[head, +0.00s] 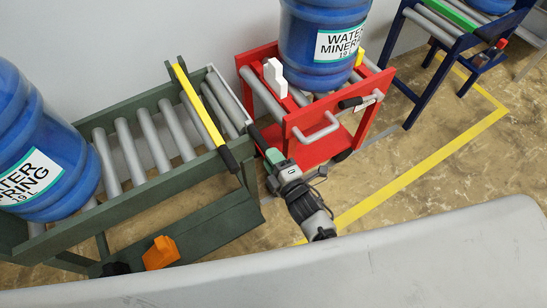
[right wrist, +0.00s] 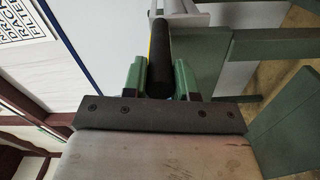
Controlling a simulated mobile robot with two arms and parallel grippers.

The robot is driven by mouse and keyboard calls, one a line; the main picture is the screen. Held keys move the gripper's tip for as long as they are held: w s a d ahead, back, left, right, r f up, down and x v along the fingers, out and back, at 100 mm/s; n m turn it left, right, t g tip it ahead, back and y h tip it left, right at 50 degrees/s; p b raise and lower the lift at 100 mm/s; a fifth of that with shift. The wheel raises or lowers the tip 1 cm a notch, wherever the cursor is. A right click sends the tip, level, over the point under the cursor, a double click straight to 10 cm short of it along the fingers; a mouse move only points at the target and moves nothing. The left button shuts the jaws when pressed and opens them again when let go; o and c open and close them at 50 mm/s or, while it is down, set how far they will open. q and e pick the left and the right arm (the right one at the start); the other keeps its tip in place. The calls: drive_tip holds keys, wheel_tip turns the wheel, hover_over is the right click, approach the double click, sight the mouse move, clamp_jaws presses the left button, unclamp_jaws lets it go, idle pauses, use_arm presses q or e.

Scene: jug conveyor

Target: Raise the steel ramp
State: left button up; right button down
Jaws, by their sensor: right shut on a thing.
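The steel ramp (head: 229,95) is a pale grey plate at the right end of the green roller conveyor (head: 150,187), in the gap before the red cart (head: 322,150). A black handle (head: 257,136) reaches from the ramp's near end. My right gripper (head: 270,158) is shut on this handle; in the right wrist view the black grip (right wrist: 161,50) lies between the green fingers (right wrist: 160,78). The ramp looks tilted up, though its exact angle is hard to tell. My left gripper is not in view.
A yellow bar (head: 200,105) with a black end lies across the conveyor rollers, close left of the ramp. Blue water jugs stand on the conveyor (head: 45,150) and red cart (head: 322,45). An orange block (head: 160,253) sits low on the conveyor frame. Floor right of my arm is clear.

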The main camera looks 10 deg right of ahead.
drive_tip(key=c, duration=0.9)
unclamp_jaws()
drive_tip(key=shift+a, duration=0.25)
drive_tip(key=shift+d, duration=0.1)
drive_tip(key=shift+s+d, duration=0.2)
drive_tip(key=shift+s, duration=0.25)
drive_tip(key=v, duration=0.9)
drive_tip(key=shift+s+d+r, duration=0.1)
drive_tip(key=shift+s, duration=0.25)
